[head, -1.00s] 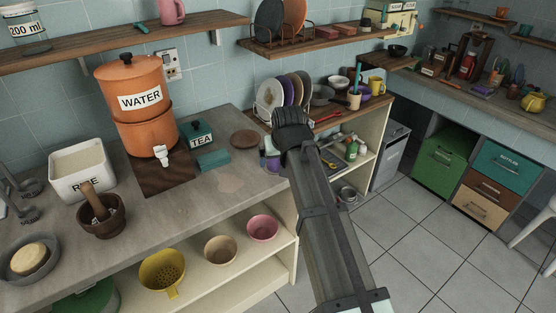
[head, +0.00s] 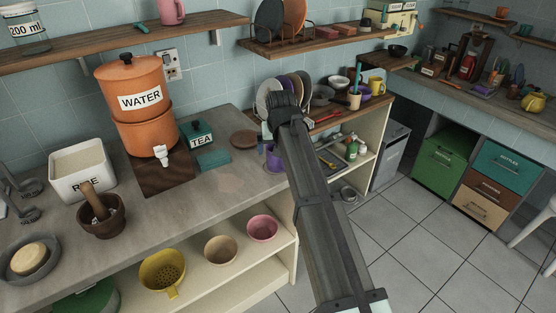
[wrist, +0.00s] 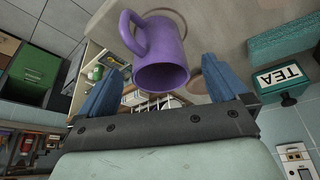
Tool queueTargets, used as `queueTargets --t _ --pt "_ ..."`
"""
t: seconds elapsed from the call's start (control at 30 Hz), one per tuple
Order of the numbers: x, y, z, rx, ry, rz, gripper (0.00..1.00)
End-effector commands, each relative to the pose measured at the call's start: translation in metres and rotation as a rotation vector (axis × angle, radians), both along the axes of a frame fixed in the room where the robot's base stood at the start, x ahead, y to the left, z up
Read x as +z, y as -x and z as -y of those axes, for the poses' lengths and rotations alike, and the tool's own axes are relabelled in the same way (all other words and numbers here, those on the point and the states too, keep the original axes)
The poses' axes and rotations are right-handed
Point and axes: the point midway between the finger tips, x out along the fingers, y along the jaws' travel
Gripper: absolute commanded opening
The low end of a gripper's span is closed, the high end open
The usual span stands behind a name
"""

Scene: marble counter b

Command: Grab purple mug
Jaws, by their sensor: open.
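A purple mug (wrist: 163,60) fills the upper middle of the wrist view, its open mouth toward the camera and its handle on the left. In the head view a part of the purple mug (head: 273,159) shows on the grey counter's right end, just left of my arm, which hides the rest. My gripper (wrist: 161,66) is open, with one blue finger on each side of the mug. The mug sits between and partly beyond the fingertips; I cannot tell whether either finger touches it. The fingers are hidden in the head view.
Left of the mug on the counter (head: 190,205) are a brown lid (head: 243,139), a teal block (head: 213,160), a TEA box (head: 197,134) and an orange WATER dispenser (head: 137,103). A plate rack stands behind my arm. The counter's front right is clear.

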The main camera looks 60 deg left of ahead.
Motion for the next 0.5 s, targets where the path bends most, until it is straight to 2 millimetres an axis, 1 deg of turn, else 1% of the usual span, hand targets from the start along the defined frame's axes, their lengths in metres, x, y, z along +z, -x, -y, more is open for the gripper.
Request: queueTargets --t 0.03,0.1,0.37,0.5 --pt "-0.006 -0.001 -0.002 0.0 0.002 -0.001 1.0" --pt "-0.011 -0.002 -0.004 0.0 0.001 0.0 1.0" --pt "-0.018 -0.004 -0.008 0.0 0.0 0.0 1.0" --pt "-0.032 -0.008 -0.013 0.0 0.002 -0.001 1.0"
